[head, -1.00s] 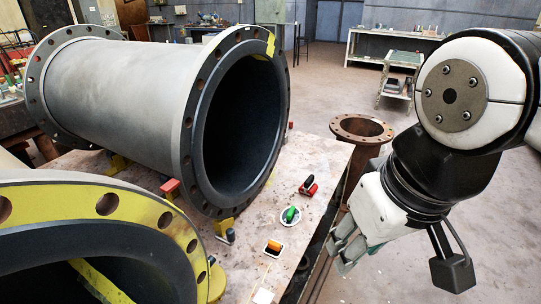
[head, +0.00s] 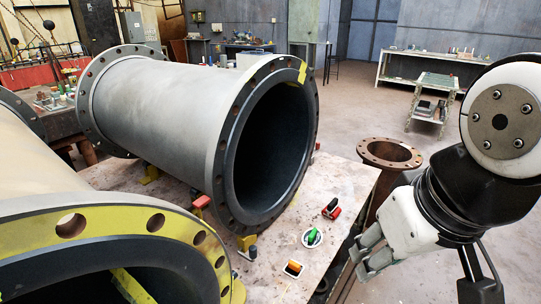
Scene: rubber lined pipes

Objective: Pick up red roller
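The red roller (head: 332,209), with a black part beside the red, lies on the worn pale tabletop (head: 345,180) right of the big pipe's open end. My gripper (head: 357,258) is to the right of and nearer than the roller in the head view, beyond the table's right edge in the picture. Its grey fingers point left and look apart, with nothing seen between them. It is clear of the roller.
A green-handled tool on a white disc (head: 312,238) and an orange item (head: 293,268) lie near the roller. The large grey flanged pipe (head: 165,105) and a yellow-flanged pipe (head: 110,218) fill the left. A rusty flanged pipe (head: 390,153) stands beyond the table.

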